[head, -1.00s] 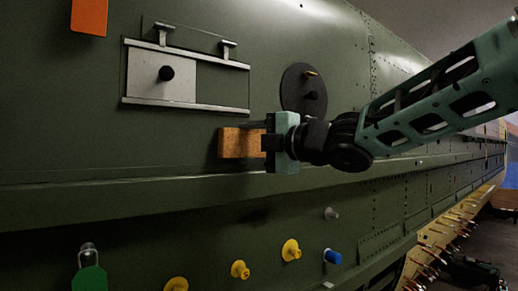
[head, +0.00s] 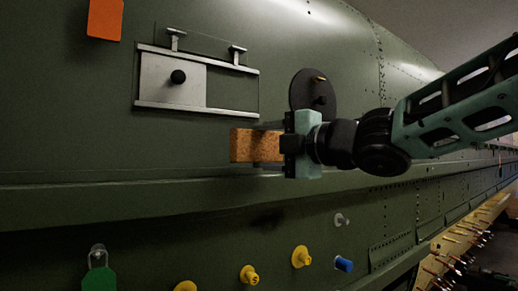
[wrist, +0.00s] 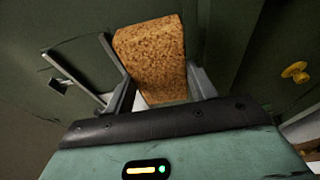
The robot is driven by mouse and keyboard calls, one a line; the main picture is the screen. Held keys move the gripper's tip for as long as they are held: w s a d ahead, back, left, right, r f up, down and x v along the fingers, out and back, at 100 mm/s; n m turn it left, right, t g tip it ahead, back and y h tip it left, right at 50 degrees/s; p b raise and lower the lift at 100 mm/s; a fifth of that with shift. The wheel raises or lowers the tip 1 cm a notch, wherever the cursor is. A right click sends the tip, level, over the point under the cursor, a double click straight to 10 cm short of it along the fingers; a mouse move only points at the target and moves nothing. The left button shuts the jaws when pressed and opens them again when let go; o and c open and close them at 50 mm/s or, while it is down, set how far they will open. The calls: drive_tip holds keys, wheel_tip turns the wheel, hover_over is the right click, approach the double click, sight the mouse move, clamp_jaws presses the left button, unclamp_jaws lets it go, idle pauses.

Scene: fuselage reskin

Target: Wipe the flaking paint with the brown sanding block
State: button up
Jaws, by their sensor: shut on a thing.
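The brown sanding block (head: 254,146) is a speckled rectangular block in the head view, in front of the green fuselage skin above a long ledge. It also shows in the wrist view (wrist: 152,55). My gripper (head: 283,146) is shut on the block; in the wrist view (wrist: 160,95) one finger lies along each side of it. The block sticks out to the left of the fingers in the head view. I cannot tell whether it touches the skin. I cannot make out flaking paint in either view; the block and gripper hide part of the skin.
A dark round cover (head: 318,95) is behind my gripper. An orange tag (head: 105,18) hangs top left. Below the ledge (head: 150,200) are yellow plugs (head: 301,257), a blue plug (head: 343,264) and a green tag (head: 98,279).

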drive_tip(key=shift+s+d, duration=0.5)
drive_tip(key=shift+s, duration=0.2)
drive_tip(key=shift+s+d, duration=0.45)
drive_tip(key=shift+s, duration=0.2)
drive_tip(key=shift+s+d, duration=0.4)
drive_tip(key=shift+s, duration=0.2)
